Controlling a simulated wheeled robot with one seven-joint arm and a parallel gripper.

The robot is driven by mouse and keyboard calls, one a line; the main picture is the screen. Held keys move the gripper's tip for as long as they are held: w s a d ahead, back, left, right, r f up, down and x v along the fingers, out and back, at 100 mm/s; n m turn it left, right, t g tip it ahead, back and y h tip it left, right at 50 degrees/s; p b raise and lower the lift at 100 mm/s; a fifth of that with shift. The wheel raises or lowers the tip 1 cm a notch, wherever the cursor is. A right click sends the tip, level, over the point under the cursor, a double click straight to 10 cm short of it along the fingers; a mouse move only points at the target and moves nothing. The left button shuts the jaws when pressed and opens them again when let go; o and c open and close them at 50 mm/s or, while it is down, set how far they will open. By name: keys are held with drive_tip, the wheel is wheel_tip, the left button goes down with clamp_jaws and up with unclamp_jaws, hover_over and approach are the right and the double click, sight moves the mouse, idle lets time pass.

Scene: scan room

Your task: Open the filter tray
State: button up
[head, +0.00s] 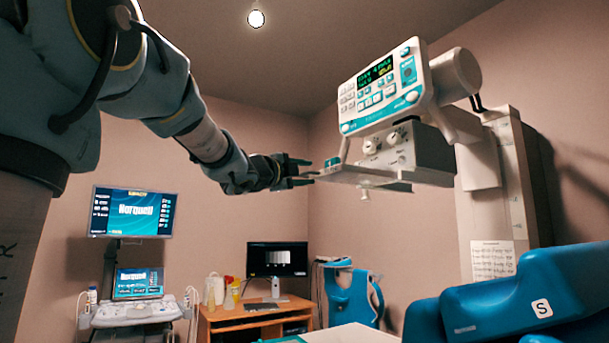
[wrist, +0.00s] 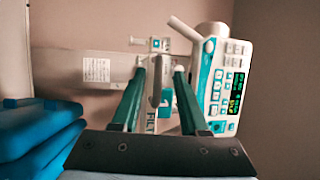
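The filter tray (head: 365,178) is a flat pale plate under the white X-ray head, with its left end near my gripper (head: 308,171). In the wrist view, white lettering that starts "FILT" marks a tray part (wrist: 151,118), and a grey upright bar (wrist: 157,80), perhaps its handle, shows between the fingers. My gripper (wrist: 160,67) is open, with a clear gap between its two dark green fingers. The bar appears to lie between them without visible contact on both sides. I cannot tell how deep the bar sits or how far out the tray is.
The control panel (head: 381,84) with its display is just above the tray, close to my fingers' right in the wrist view. A blue padded chair (head: 500,305) stands at lower right. A desk (head: 255,318) with a monitor (head: 278,259) is below.

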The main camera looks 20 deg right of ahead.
drive_tip(key=shift+f, duration=0.15)
drive_tip(key=shift+s+a+f+b, duration=0.2)
drive_tip(key=shift+a+b, duration=0.1)
drive_tip(key=shift+a, duration=0.15)
drive_tip(key=b+v, duration=0.2)
drive_tip(key=v, duration=0.7)
drive_tip(key=shift+s+a+r+b, duration=0.2)
drive_tip(key=shift+s+a+b, duration=0.05)
drive_tip(key=shift+a+b, duration=0.1)
